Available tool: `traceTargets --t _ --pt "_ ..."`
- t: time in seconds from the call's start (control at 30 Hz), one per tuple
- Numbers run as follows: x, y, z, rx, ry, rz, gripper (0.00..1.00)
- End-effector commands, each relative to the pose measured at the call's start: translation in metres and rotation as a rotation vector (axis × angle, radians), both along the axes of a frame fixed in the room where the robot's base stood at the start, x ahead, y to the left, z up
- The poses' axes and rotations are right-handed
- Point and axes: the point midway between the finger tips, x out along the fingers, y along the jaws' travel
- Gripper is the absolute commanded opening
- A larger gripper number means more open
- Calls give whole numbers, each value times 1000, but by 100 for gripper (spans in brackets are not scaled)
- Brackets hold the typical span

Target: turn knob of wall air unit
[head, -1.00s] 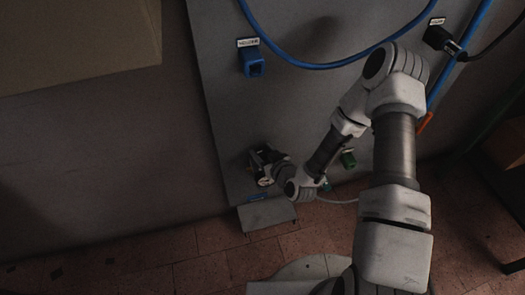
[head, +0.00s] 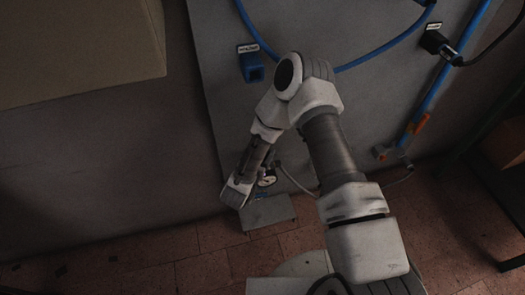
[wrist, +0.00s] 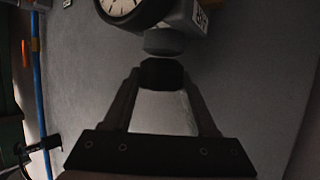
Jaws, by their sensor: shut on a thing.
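The wall air unit shows in the wrist view as a grey body (wrist: 185,17) with a round white dial (wrist: 120,3) at the top edge. Its dark knob (wrist: 162,72) sits below the grey collar, between my fingertips. My gripper (wrist: 163,80) is shut on the knob, one finger on each side. In the head view the unit's dial (head: 267,181) shows low on the grey panel, just right of my wrist. My arm hides much of the unit there, and I cannot make out the fingertips.
A grey metal ledge (head: 267,212) juts out below the unit. A blue socket (head: 253,68) and a blue hose (head: 377,54) are higher on the panel. A blue pipe (head: 440,82) runs down at right. A large box (head: 75,45) is at upper left.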

Motion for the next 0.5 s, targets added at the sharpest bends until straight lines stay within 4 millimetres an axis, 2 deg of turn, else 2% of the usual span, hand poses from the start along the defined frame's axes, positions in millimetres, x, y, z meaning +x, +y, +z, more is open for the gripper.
traceTargets --t 0.5 --pt "1 0 1 1 -1 -75 3"
